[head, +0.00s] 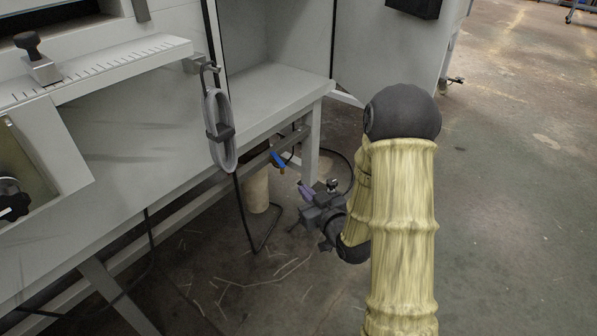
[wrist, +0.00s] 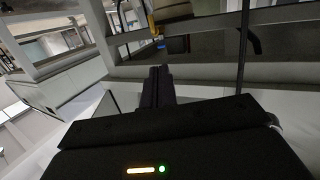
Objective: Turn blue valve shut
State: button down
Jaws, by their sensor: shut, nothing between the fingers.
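The blue valve handle (head: 277,158) shows in the head view under the bench, beside a frame rail, with an orange part just below it. In the wrist view a small blue spot, likely the handle (wrist: 160,46), lies beyond my fingertips, under a yellow-orange piece. My gripper (head: 305,192) is low in front of the bench, below and to the right of the valve, and apart from it. Its fingers (wrist: 160,71) are shut together and empty, pointing toward the valve. The valve body is too small to make out.
A pale cylinder (head: 256,188) stands on the floor below the valve. A bench leg (head: 311,150) stands just right of the valve. The floor (head: 500,220) at right is clear.

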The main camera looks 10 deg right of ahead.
jog(key=s+r+m+g+h+p, duration=0.3)
jog(key=s+r+g+p, duration=1)
jog(key=s+r+p, duration=0.7)
notch_tip(320, 180, up, 3)
jog(key=shift+r+m+h+p, duration=0.15)
jog(key=shift+m+h+p, duration=0.15)
jog(key=shift+h+p, duration=0.4)
jog(key=shift+a, duration=0.15)
